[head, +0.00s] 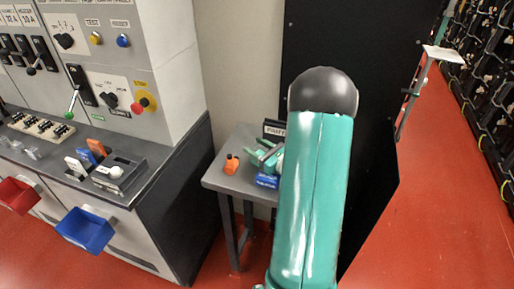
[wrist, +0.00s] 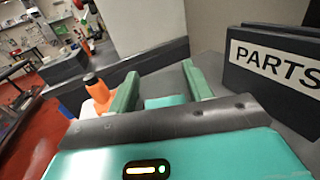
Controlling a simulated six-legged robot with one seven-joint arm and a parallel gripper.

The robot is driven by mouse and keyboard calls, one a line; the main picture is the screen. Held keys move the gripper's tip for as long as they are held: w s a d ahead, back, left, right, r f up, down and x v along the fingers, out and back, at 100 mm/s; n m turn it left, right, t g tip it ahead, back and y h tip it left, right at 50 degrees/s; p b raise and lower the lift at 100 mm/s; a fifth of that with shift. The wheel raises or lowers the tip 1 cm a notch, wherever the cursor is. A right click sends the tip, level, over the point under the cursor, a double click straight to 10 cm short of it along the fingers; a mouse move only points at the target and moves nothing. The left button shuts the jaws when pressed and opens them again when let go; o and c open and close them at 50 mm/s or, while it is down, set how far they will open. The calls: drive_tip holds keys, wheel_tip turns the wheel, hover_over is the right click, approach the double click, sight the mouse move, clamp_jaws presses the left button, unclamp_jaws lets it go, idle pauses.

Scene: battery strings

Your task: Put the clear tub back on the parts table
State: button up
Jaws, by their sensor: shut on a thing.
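The parts table (head: 222,181) is a small grey table beside the black panel in the head view. My gripper (head: 267,153) is low over its top, partly hidden by my teal arm. In the wrist view my gripper's two green fingers (wrist: 161,88) stand a little apart, over the grey tabletop, left of the PARTS sign (wrist: 275,62). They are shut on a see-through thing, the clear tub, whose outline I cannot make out. I cannot tell whether it touches the tabletop.
An orange-and-black item (head: 232,164) stands near the table's left edge, and it shows close left of the fingers in the wrist view (wrist: 97,90). A blue item (head: 267,181) lies at the front. A grey control cabinet (head: 160,180) is at left, with open red floor between.

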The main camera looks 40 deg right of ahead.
drive_tip(key=o, duration=1)
drive_tip(key=shift+f, duration=0.1)
